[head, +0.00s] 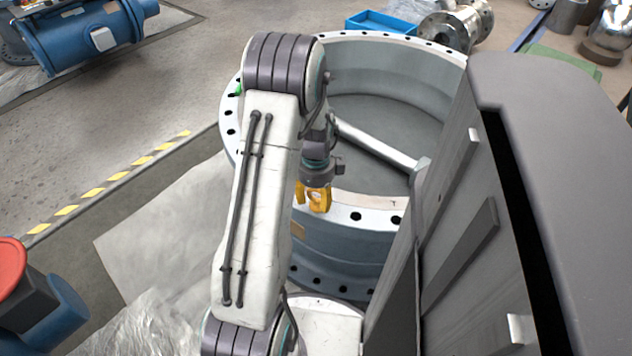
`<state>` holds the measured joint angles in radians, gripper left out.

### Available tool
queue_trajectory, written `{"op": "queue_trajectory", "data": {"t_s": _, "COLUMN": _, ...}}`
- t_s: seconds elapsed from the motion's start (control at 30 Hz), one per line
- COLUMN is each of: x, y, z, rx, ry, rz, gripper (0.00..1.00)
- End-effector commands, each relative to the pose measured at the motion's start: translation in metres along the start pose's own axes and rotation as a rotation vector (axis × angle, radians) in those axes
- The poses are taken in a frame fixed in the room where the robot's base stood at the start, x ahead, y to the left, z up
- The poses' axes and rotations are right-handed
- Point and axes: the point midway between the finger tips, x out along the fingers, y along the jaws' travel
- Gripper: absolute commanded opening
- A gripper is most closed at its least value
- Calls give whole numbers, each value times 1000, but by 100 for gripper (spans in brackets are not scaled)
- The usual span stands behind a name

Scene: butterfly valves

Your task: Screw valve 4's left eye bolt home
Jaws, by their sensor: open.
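A large grey butterfly valve (345,240) lies flat, with a pale flange full of bolt holes and a shaft across its bore. I see no number on it, so I cannot tell whether it is valve 4. My gripper (312,199), with yellow fingers, points down at the near part of the flange rim. It is open; whether it touches the rim is unclear. I cannot make out an eye bolt at the fingers; they and my arm hide that spot. A small green piece (239,90) shows at the flange's left edge, partly behind my arm.
A tall grey cabinet-like body (550,200) fills the right side. A blue tray (381,22) and metal flanged parts (455,25) stand behind the valve. Blue machinery (85,35) is at the upper left, a red-topped unit (40,300) at the lower left. Open floor lies left.

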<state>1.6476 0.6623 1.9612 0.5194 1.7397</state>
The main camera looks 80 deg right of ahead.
Motion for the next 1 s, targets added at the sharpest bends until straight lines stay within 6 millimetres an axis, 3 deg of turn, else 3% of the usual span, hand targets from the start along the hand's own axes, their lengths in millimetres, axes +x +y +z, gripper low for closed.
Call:
{"op": "queue_trajectory", "data": {"t_s": 0.53, "x": -87, "y": -1, "z": 0, "rx": 0, "ry": -1, "rz": -5, "gripper": 47}}
{"op": "queue_trajectory", "data": {"t_s": 0.73, "x": -105, "y": 0, "z": 0, "rx": 0, "ry": 0, "rz": -2, "gripper": 47}}
{"op": "queue_trajectory", "data": {"t_s": 1.0, "x": -111, "y": 0, "z": 0, "rx": 0, "ry": 0, "rz": 0, "gripper": 47}}
